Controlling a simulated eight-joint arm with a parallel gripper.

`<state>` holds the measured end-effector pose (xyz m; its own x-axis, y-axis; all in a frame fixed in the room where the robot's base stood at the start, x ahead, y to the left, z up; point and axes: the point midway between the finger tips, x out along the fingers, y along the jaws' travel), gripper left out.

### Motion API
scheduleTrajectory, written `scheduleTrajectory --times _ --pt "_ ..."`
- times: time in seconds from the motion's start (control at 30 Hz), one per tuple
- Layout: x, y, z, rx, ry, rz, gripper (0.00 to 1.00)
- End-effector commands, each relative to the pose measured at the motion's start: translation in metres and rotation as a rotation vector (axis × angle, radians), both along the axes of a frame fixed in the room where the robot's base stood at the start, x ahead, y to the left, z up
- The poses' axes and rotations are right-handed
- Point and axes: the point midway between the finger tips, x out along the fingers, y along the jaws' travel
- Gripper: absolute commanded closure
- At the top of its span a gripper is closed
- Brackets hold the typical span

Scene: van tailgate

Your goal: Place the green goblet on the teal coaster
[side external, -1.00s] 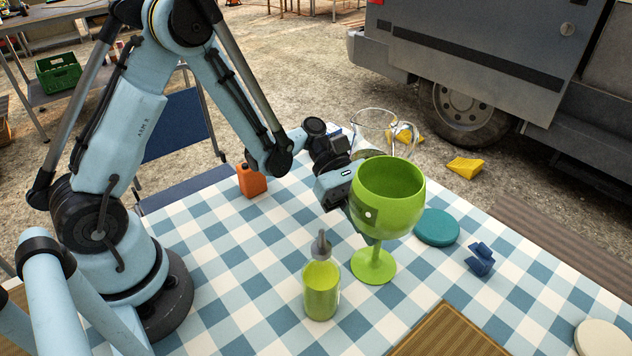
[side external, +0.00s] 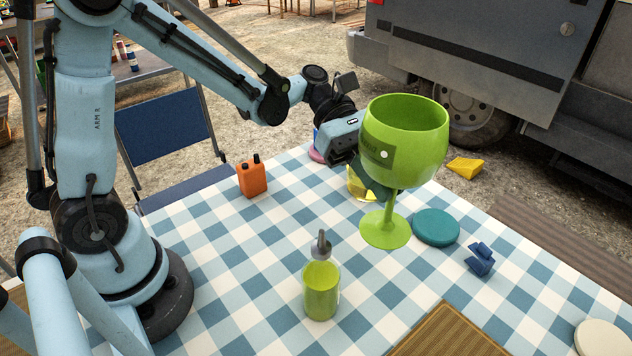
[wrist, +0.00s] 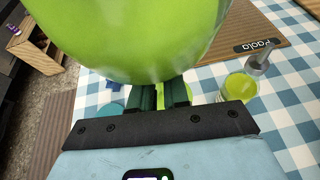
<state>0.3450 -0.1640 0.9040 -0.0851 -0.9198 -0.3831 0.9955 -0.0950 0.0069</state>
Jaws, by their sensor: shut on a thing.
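The green goblet (side external: 405,135) is upright and held up in my gripper (side external: 378,185), with its foot (side external: 385,230) apparently above the checked cloth. The teal coaster (side external: 436,227) lies flat on the cloth just right of the goblet's foot. In the wrist view the goblet's bowl (wrist: 130,40) fills the top and hides much of the table; a part of the teal coaster (wrist: 108,110) shows at the left of the fingers (wrist: 160,97).
A bottle of green liquid (side external: 321,288) stands in front of the goblet. A blue clip-like object (side external: 480,260) lies right of the coaster.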

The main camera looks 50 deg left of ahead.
Motion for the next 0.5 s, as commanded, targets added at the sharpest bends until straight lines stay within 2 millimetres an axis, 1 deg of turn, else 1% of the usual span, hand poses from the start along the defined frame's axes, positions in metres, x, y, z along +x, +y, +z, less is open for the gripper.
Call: scheduleTrajectory --times 0.13,0.3,0.5 --pt "0.004 -0.023 0.003 -0.001 0.001 0.098 1.0" --pt "0.01 -0.054 0.007 -0.003 0.003 0.281 1.0" --pt "0.014 -0.077 0.017 -0.003 0.006 0.48 1.0"
